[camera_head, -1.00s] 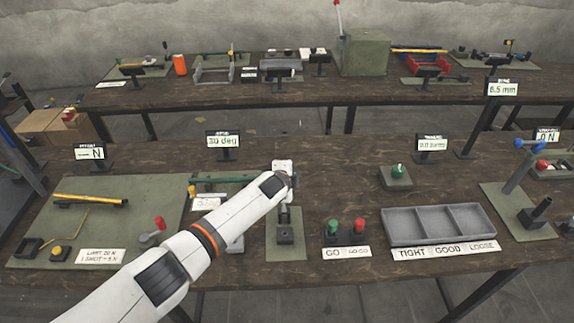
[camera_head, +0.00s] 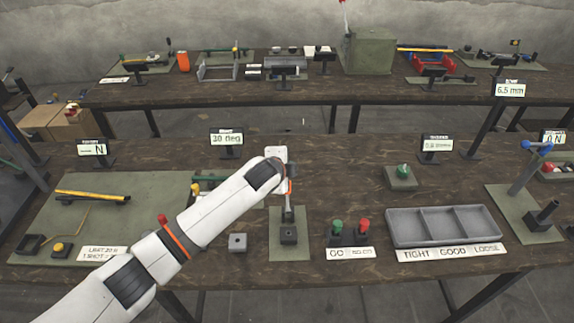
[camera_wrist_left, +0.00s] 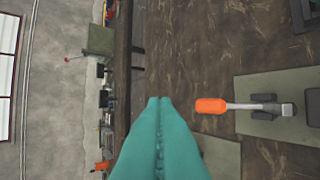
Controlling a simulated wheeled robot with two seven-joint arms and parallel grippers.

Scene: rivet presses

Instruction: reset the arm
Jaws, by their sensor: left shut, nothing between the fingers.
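My left arm crosses the head view from the lower left, and its white wrist (camera_head: 275,156) is over the middle of the front bench. In the left wrist view my left gripper (camera_wrist_left: 159,102) has its teal fingers shut together with nothing between them. A small press (camera_head: 289,234) with an upright lever stands on a green mat just in front of the wrist. Its orange handle (camera_wrist_left: 211,106) shows in the left wrist view, right of the fingertips and apart from them. In the head view the wrist hides the fingers. My right gripper is in neither view.
A grey three-part tray (camera_head: 446,228) is on the right of the bench, beside red and green knobbed gauges (camera_head: 350,228). A green mat (camera_head: 110,215) with a yellow bar lies left, partly behind my arm. Display stands (camera_head: 227,139) line the back edge. A second bench stands behind.

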